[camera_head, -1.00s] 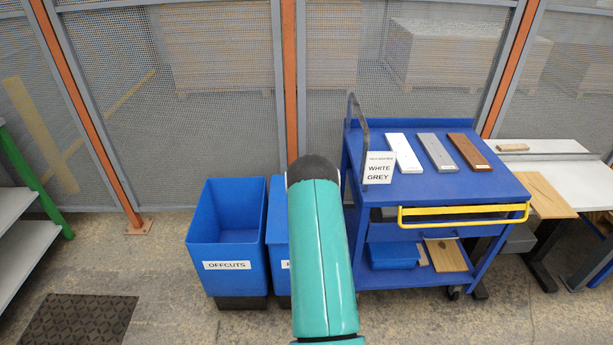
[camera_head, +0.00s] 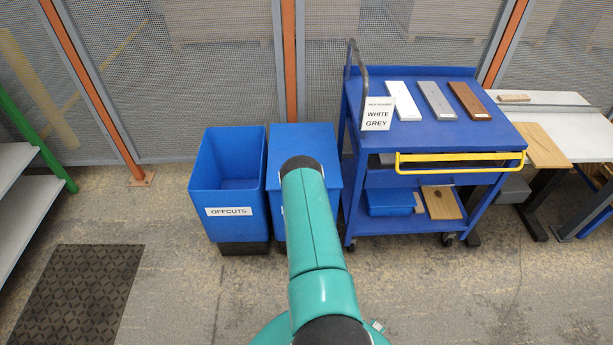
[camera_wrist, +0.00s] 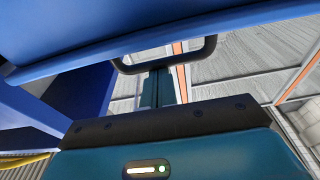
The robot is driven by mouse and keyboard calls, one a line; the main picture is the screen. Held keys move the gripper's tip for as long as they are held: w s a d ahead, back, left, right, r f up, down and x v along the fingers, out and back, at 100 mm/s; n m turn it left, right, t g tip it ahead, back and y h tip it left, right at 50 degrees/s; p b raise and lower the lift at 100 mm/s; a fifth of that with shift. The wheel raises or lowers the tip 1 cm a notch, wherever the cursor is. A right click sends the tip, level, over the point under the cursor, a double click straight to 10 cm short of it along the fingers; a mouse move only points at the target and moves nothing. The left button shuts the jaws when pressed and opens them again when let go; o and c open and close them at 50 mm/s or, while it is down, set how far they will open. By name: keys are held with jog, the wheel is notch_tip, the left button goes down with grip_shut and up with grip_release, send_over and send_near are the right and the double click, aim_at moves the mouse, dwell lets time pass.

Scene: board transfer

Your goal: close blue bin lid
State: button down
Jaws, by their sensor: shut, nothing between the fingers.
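In the head view the right-hand blue bin (camera_head: 276,215) stands beside the open blue bin marked OFFCUTS (camera_head: 229,222). A flat, plain blue lid (camera_head: 300,143) shows at the right bin's top and seems to lie across its mouth. My teal arm hides its front part and most of its label. My gripper is hidden behind the arm in the head view. In the wrist view my gripper (camera_wrist: 157,80) shows as narrow teal fingers beyond a dark plate, shut and empty. A broad blue panel (camera_wrist: 110,25) hangs close above them; I cannot tell what it belongs to.
A blue cart (camera_head: 465,135) with boards on top, a sign and a yellow handle (camera_head: 460,157) stands close right of the bins. A dark handle loop (camera_wrist: 200,52) is near my fingers in the wrist view. Floor left of the bins is clear, with a dark mat (camera_head: 75,293).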

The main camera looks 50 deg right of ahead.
jog(key=shift+s+a+f+g+y, duration=0.15)
jog(key=shift+a+f, duration=0.05)
jog(key=shift+f, duration=0.45)
jog(key=shift+s+a+f+g+y, duration=0.15)
jog(key=shift+a+f, duration=0.05)
jog(key=shift+f, duration=0.45)
jog(key=r+v, duration=0.1)
jog(key=v, duration=1.1)
jog(key=shift+s+a, duration=0.2)
jog(key=shift+a, duration=0.05)
jog(key=shift+r, duration=0.15)
